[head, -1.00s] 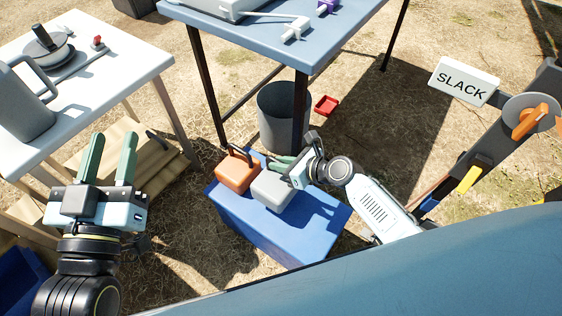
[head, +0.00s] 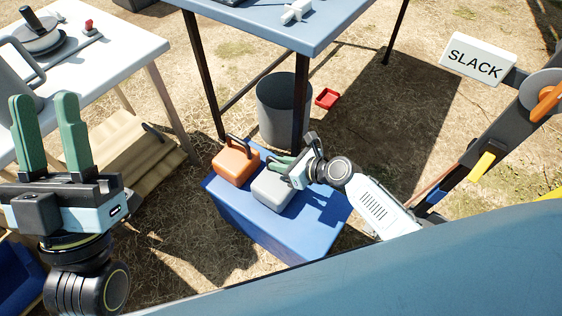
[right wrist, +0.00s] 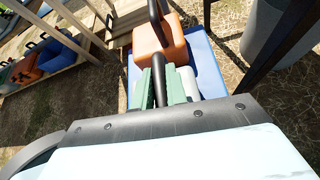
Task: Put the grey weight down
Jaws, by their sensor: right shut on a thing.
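The grey weight (head: 272,190) is on top of the blue box (head: 270,232), or just above it; I cannot tell whether it touches. My right gripper (head: 284,163) is shut on the weight's handle, and in the right wrist view its green fingers (right wrist: 165,85) close around the dark handle bar. The weight's body is mostly hidden there. An orange weight (head: 236,166) with a dark handle stands beside the grey one on the same box, to its left. My left gripper (head: 50,135) is open and empty, near the white table at the left.
A grey bin (head: 283,110) stands behind the box by the blue table's leg (head: 300,115), and a red tray (head: 327,98) lies on the ground. A SLACK sign (head: 476,60) is at the right. The white table (head: 125,45) and wooden pallet (head: 125,150) are at the left.

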